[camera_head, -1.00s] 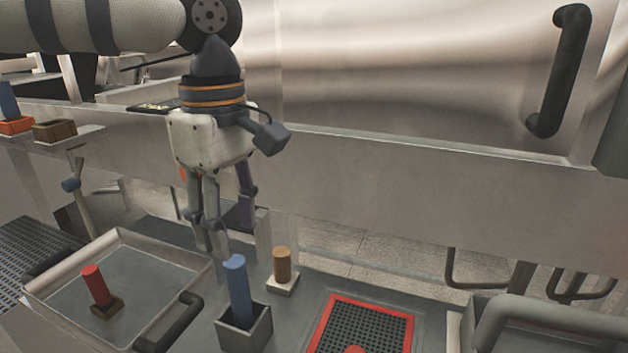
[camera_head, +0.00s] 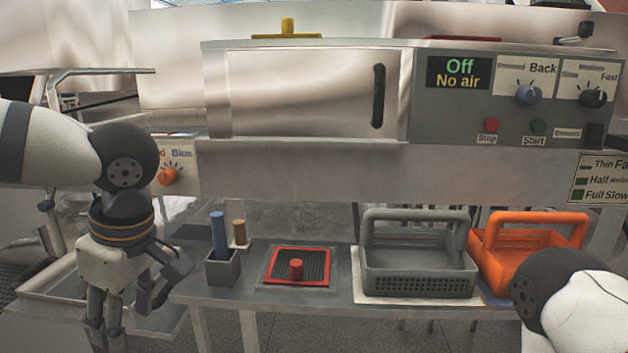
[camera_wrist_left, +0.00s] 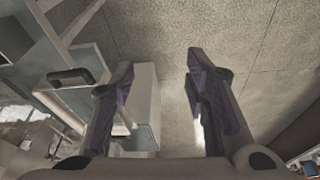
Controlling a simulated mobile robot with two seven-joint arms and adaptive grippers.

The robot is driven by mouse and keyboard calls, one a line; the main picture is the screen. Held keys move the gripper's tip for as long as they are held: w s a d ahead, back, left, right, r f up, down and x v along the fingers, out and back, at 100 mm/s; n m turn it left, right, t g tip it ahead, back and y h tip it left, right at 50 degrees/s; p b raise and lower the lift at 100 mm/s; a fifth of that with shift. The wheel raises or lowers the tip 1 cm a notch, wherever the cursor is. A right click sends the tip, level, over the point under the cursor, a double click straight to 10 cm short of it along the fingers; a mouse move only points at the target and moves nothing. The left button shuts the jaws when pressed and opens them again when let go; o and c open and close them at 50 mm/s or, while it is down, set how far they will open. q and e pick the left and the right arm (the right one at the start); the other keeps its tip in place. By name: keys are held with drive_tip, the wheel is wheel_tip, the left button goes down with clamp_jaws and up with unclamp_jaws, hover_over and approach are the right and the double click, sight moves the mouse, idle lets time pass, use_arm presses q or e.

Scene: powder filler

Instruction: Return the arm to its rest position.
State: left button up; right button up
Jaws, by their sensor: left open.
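My left arm comes in from the left in the head view, bent at a black joint. My left gripper (camera_head: 105,335) hangs fingers down at the lower left, in front of the metal tray. In the left wrist view the gripper (camera_wrist_left: 160,75) has its two fingers apart with nothing between them, and grey floor shows beyond. Part of my right arm shows at the lower right of the head view; its gripper is out of frame.
The bench carries a metal tray (camera_head: 30,291), a grey holder (camera_head: 222,268) with a blue peg, a brown peg (camera_head: 240,232), a red-framed grid (camera_head: 296,282), a grey basket (camera_head: 418,284) and an orange basket (camera_head: 545,238). A machine panel (camera_head: 460,73) reads "Off, No air".

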use_arm(q)
drive_tip(key=w+a+f+m+t+y, duration=0.1)
drive_tip(key=a+f+m+t+y, duration=0.15)
drive_tip(key=f, duration=0.75)
drive_tip(key=w+a+f+m+t+y, duration=0.1)
drive_tip(key=f+m, duration=0.3)
drive_tip(key=f, duration=0.6)
drive_tip(key=s+d+f+m+g+h, duration=0.1)
drive_tip(key=s+f+m+g+h, duration=0.1)
drive_tip(key=s, duration=0.7)
drive_tip(key=s+d+f+m+g+h, duration=0.2)
drive_tip(key=s+f, duration=0.4)
drive_tip(key=s, duration=0.4)
drive_tip(key=s+d+f+m+g+h, duration=0.2)
drive_tip(key=s+f+m, duration=0.2)
drive_tip(key=s, duration=0.5)
drive_tip(key=shift+s+d+f+m, duration=0.15)
drive_tip(key=shift+s+f+m, duration=0.05)
drive_tip(key=shift+f+m, duration=0.15)
use_arm(e)
drive_tip(key=shift+w+f, duration=0.1)
drive_tip(key=shift+w, duration=0.8)
